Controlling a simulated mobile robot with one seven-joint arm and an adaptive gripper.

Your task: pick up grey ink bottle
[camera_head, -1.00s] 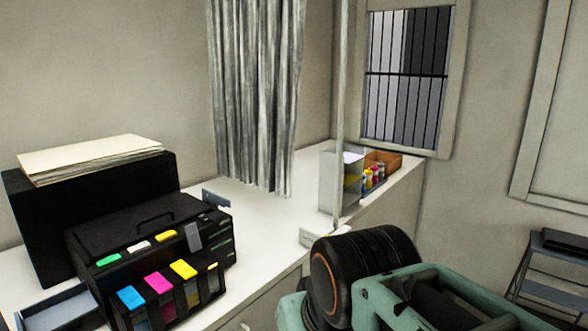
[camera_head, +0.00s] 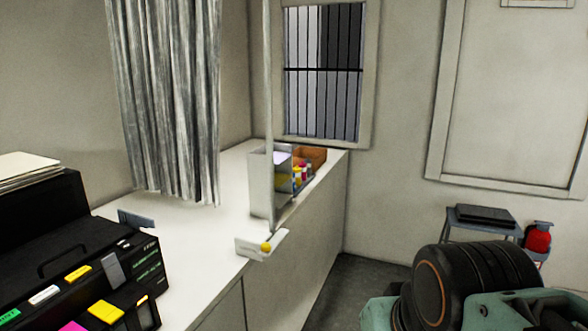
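I cannot make out a grey ink bottle in this view. Several small coloured bottles (camera_head: 299,177), with red and yellow showing, stand close together near the far end of the white counter (camera_head: 190,232). They are partly hidden behind a pale upright box (camera_head: 262,188), and they are too small to tell apart. Part of my arm, black and teal, shows at the bottom right. My gripper is not in view.
A black printer (camera_head: 95,275) with coloured tabs stands on the counter at left. An orange-brown box (camera_head: 313,158) is behind the bottles. A thin pole rises at the counter edge. A stool (camera_head: 455,234) holds a black flat object (camera_head: 486,215); a red bottle (camera_head: 538,237) is beside it.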

